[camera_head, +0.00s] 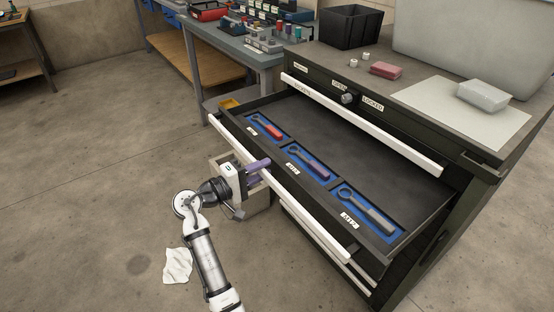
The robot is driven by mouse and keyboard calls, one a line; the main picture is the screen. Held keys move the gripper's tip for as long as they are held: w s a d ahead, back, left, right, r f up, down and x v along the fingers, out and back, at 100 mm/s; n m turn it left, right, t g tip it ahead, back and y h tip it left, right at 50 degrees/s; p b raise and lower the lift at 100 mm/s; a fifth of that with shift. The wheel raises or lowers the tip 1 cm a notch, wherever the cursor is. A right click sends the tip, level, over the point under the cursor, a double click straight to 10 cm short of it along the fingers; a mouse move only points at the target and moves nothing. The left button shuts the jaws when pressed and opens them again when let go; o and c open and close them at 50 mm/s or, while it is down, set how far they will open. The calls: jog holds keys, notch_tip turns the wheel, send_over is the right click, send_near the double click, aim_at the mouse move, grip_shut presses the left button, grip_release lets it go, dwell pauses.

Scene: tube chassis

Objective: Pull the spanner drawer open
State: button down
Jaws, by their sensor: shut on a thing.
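The spanner drawer (350,134) stands well out of the dark cabinet. Three spanners lie in its blue recesses: one with a red handle (269,128), one with a purple handle (315,167) and one with a grey handle (372,217). Each has a small label. The drawer's long white handle (310,212) runs along its front edge. My gripper (262,175) is at the left-middle part of this handle and is shut on it. Purple-grey parts show at the gripper's front. The exact finger contact is too small to see.
Above the drawer, another white handle (358,123) belongs to a shut drawer. A lock knob (347,99) sits near the OPEN and LOCKED labels. A black bin (347,27) and a red block (386,70) are on the cabinet top. The floor at left is mostly clear, with a white cloth (177,266).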

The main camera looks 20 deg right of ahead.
jog(key=shift+v, duration=1.9)
jog(key=c, duration=1.2)
grip_release()
jog(key=shift+o, duration=0.2)
jog(key=b+v, duration=0.1)
jog(key=v, duration=1.3)
